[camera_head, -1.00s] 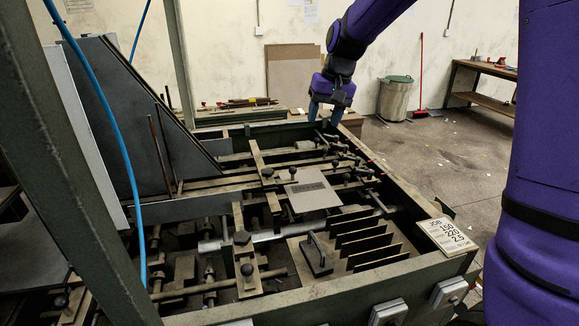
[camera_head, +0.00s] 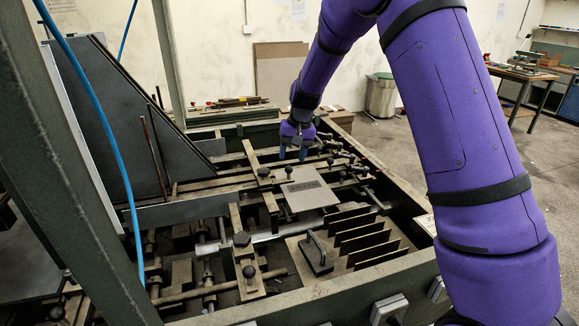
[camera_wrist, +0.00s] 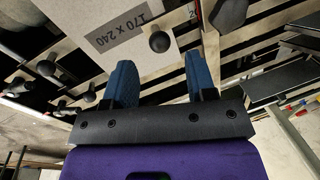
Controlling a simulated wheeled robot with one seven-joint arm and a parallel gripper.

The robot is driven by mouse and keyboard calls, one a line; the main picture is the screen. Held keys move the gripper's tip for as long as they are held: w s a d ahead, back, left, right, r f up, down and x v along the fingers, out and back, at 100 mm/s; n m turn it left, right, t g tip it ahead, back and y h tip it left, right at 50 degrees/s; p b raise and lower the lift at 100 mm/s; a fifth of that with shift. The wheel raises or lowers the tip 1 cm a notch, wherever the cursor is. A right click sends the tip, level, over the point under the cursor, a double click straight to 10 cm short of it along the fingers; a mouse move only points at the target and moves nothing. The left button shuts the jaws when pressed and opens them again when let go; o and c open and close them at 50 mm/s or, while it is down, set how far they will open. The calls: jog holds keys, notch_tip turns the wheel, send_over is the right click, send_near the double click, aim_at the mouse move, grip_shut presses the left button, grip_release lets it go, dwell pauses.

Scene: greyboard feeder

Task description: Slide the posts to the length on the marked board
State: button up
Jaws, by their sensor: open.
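The grey board (camera_head: 310,196) lies flat amid the feeder's rails. In the wrist view its printed label reads 170 x 240 (camera_wrist: 124,34). Posts with black ball knobs stand around it. One knob (camera_head: 289,171) is at the board's far edge and shows close up in the wrist view (camera_wrist: 160,42). Another knob (camera_head: 343,175) stands to its right. My gripper (camera_head: 292,154) is open and empty, pointing down beyond the board. In the wrist view its two blue fingers (camera_wrist: 162,78) are apart, with the knob seen between and past them. I cannot tell whether they touch anything.
A slotted rack of dark plates (camera_head: 362,236) and a handled block (camera_head: 317,254) sit in front of the board. A knobbed clamp bar (camera_head: 243,240) is at left. The frame's near rail (camera_head: 300,297) and a green upright (camera_head: 75,190) bound the space. My arm covers the right side.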

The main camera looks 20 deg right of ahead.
jog(key=shift+a+f, duration=0.2)
jog(key=shift+f, duration=0.9)
jog(key=shift+a+f, duration=0.2)
jog(key=shift+f, duration=0.9)
jog(key=shift+w, duration=0.1)
grip_shut()
